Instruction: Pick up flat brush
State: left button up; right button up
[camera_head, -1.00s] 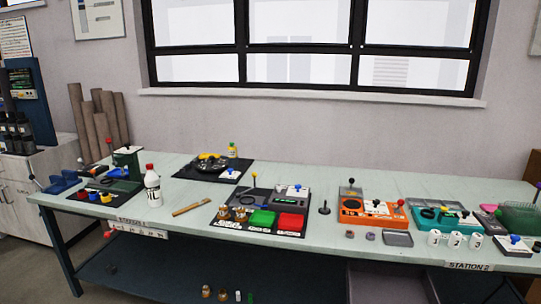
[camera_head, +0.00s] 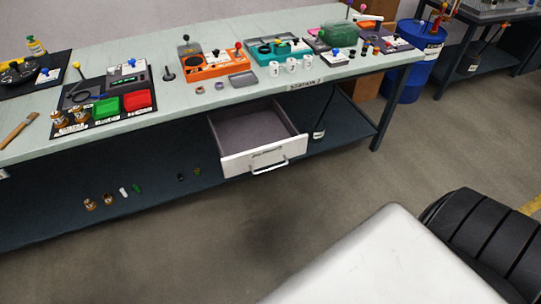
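A flat brush (camera_head: 18,129) with a tan wooden handle lies on the pale green tabletop (camera_head: 75,140) at the far left of the head view. It lies at a slant, near the table's front edge, left of the dark mat with the jars and trays. Neither of my grippers is in view.
A white-fronted drawer (camera_head: 257,160) stands open under the table, sticking out into the floor space. A green tray (camera_head: 107,108) and a red tray (camera_head: 138,99) sit right of the brush. A blue barrel (camera_head: 411,62) stands past the table's right end. The grey floor (camera_head: 200,250) in front is clear.

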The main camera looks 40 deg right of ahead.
aim_at(32, 116)
jog(key=i+j+z, duration=0.1)
jog(key=z, duration=0.3)
jog(key=j+z, duration=0.25)
jog(key=z, duration=0.15)
jog(key=j+z, duration=0.25)
jog(key=z, duration=0.15)
jog(key=j+z, duration=0.25)
jog(key=z, duration=0.15)
jog(key=j+z, duration=0.2)
jog(key=z, duration=0.2)
